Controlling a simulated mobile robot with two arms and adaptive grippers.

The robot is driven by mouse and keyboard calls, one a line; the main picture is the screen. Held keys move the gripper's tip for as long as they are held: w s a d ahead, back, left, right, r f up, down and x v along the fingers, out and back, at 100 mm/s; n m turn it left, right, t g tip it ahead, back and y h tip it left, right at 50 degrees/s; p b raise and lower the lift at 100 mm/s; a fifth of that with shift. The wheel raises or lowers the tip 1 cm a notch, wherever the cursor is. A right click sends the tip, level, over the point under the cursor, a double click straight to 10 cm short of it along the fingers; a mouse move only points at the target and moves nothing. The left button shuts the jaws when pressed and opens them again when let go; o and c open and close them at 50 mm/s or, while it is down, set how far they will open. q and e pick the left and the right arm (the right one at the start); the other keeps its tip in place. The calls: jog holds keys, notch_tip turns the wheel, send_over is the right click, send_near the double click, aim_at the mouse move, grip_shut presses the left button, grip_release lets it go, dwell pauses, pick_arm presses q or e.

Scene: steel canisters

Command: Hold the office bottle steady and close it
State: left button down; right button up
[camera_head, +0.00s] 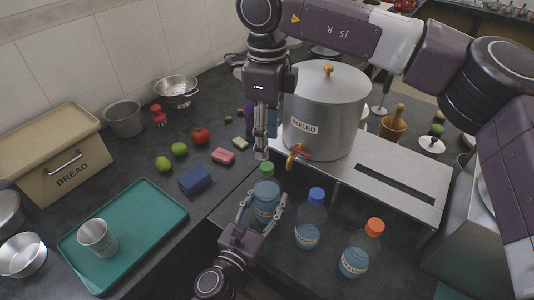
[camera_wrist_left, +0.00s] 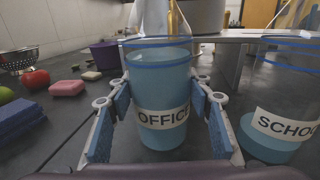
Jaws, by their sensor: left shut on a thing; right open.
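The office bottle (camera_head: 265,206) is clear with blue liquid; its label reads OFFICE in the left wrist view (camera_wrist_left: 161,101). It stands upright on the dark counter. My left gripper (camera_head: 266,200) is shut on its body, one finger on each side. A green cap (camera_head: 266,168) shows at the bottle's top in the head view; I cannot tell whether it is seated. My right gripper (camera_head: 264,149) is open, pointing down just above the cap. The bottle's top is outside the left wrist view.
A blue-capped bottle (camera_head: 310,222) and an orange-capped bottle (camera_head: 359,252) stand to the right. A large steel pot (camera_head: 335,105) labelled BOILED, with a tap (camera_head: 296,155), sits on a metal stand (camera_head: 393,178) close behind. A green tray (camera_head: 150,210) lies at left.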

notch_tip(320, 180, up, 5)
jog(key=shift+r, duration=0.1)
pick_arm(q)
jog(key=c, duration=0.9)
grip_release()
jog(key=v, duration=1.2)
jog(key=shift+r, duration=0.1)
